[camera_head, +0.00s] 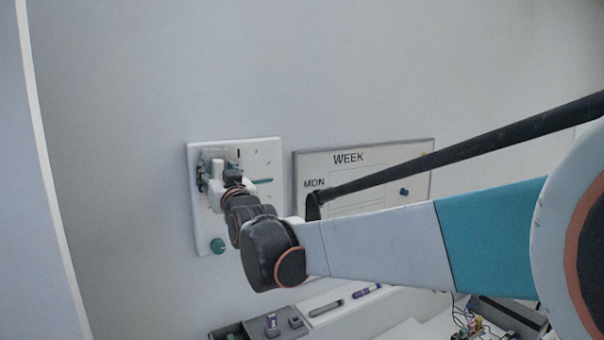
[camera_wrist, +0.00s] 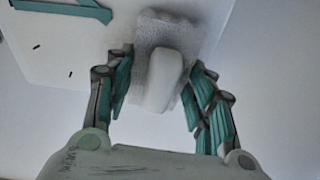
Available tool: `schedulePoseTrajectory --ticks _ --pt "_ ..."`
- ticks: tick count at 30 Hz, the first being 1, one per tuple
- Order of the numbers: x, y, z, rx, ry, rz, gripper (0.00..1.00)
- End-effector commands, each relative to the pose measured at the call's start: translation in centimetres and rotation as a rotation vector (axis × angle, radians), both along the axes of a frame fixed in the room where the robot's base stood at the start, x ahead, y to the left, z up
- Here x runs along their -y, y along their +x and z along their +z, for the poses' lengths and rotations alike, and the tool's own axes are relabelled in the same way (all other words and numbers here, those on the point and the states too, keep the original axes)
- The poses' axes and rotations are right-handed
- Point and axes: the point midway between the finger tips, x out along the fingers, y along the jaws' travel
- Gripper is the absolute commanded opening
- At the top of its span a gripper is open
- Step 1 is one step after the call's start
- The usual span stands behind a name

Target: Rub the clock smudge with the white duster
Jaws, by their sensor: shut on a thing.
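The clock (camera_head: 262,205) is a white, rounded square panel on the wall, with dark tick marks and teal hands. It also shows in the wrist view (camera_wrist: 85,62). My gripper (camera_head: 217,178) is at its upper left part. In the wrist view, my gripper (camera_wrist: 160,80) is shut on the white duster (camera_wrist: 162,84), with a teal-lined finger on each side of its pale handle. The duster's grey, textured pad lies over the clock face near its edge. I cannot tell whether it presses on the face. I cannot make out the smudge; the duster and gripper cover that area.
A teal round knob (camera_head: 217,246) sits at the clock's lower left. A week board (camera_head: 345,158) hangs right of the clock, partly behind my arm. Below are a dark tray (camera_head: 232,331), a ledge with markers (camera_head: 367,291) and a grey box (camera_head: 510,318). The wall above is clear.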

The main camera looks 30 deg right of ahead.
Motion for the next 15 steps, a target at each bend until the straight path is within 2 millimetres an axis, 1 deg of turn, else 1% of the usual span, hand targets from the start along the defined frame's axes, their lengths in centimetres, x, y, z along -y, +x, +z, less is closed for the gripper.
schedulePoseTrajectory --ticks 7,15 --pt "-0.1 -0.5 0.1 0.0 0.0 0.001 0.3" --pt "0.0 -2.9 0.1 0.0 0.0 0.0 0.3"
